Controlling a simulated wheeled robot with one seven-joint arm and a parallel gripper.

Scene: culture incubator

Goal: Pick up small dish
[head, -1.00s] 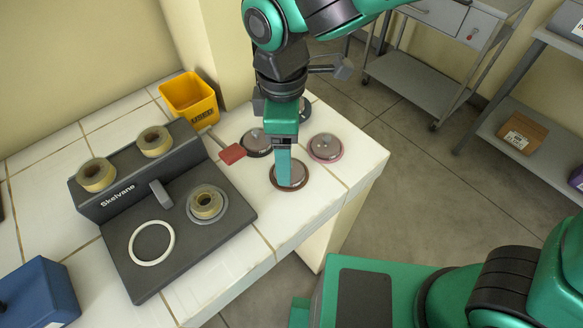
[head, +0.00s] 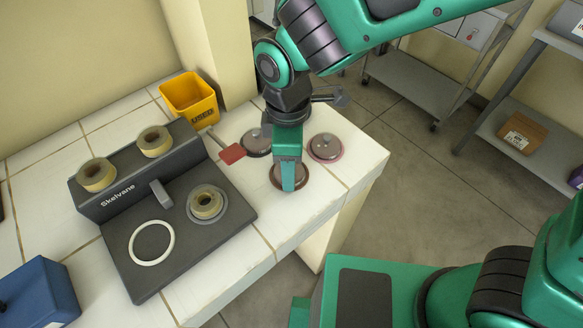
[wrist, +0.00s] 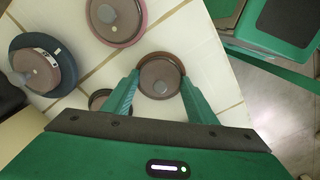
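Several round lidded dishes stand at the table corner. A grey-brown dish with a brown rim (head: 276,178) is under my gripper (head: 289,187). In the wrist view this dish (wrist: 160,78) lies between the two fingertips of my open gripper (wrist: 160,84); I cannot tell how high the tips are above the table. A pink-rimmed dish (head: 326,148) is to its right and a dark-rimmed dish (head: 257,142) behind it to the left. The wrist view also shows a dark blue-rimmed dish (wrist: 42,65) and a dark dish (wrist: 98,98) partly hidden by a finger.
A dark device (head: 185,235) with tape rolls and a white ring stands to the left. A red paddle (head: 232,154) lies near the dishes. A yellow bin (head: 189,97) is behind, a blue box (head: 38,293) at front left. The table edge is close on the right.

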